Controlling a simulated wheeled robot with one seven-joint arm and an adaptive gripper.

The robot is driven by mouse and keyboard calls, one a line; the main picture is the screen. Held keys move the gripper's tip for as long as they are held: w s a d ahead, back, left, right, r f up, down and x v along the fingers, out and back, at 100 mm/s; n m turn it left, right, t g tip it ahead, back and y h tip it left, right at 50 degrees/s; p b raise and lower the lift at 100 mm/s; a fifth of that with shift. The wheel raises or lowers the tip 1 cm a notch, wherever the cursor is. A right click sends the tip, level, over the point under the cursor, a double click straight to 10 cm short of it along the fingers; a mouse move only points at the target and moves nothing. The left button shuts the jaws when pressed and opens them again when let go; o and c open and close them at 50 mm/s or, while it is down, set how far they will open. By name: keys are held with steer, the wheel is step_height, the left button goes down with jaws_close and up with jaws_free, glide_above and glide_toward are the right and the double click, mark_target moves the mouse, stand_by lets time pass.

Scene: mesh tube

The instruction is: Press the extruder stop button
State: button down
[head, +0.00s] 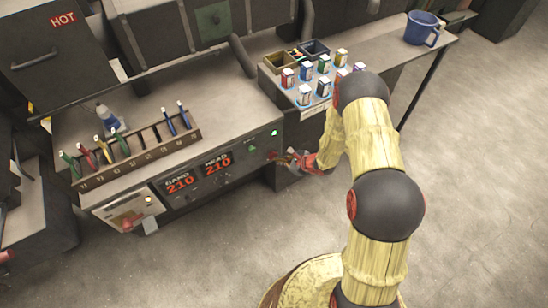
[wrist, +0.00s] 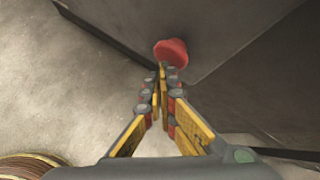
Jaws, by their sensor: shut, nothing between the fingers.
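The red stop button (wrist: 172,51) is a round knob on the dark front face of the machine in the wrist view. In the head view a small red spot that looks like this button (head: 271,155) sits on the front panel, just left of my fingertips. My gripper (head: 288,159) is shut and empty in front of the panel. In the wrist view my gripper's tips (wrist: 162,70) reach the lower left edge of the button in the picture. I cannot tell whether they touch it.
A green light (head: 274,132) is near the button, and a display (head: 198,175) reads 210 twice. A rack of pens (head: 135,160) stands on the bench. Several small boxes (head: 306,95) and a blue mug (head: 422,28) stand on the right. The floor (head: 470,190) at right is clear.

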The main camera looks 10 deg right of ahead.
steer(key=shift+w+a+b, duration=0.25)
steer(key=shift+w+b, duration=0.05)
steer(key=shift+w, duration=0.45)
stand_by(0.9)
steer(key=shift+s, duration=0.1)
steer(key=shift+s+d, duration=0.2)
steer(key=shift+s, duration=0.35)
steer(key=shift+s+d, duration=0.2)
steer(key=shift+s, duration=0.35)
steer(key=s, duration=0.1)
steer(key=s+d, duration=0.1)
steer(key=s, duration=0.2)
steer(key=shift+s+d+b, duration=0.25)
steer(key=shift+s+b, duration=0.1)
steer(key=shift+s, duration=0.05)
stand_by(0.5)
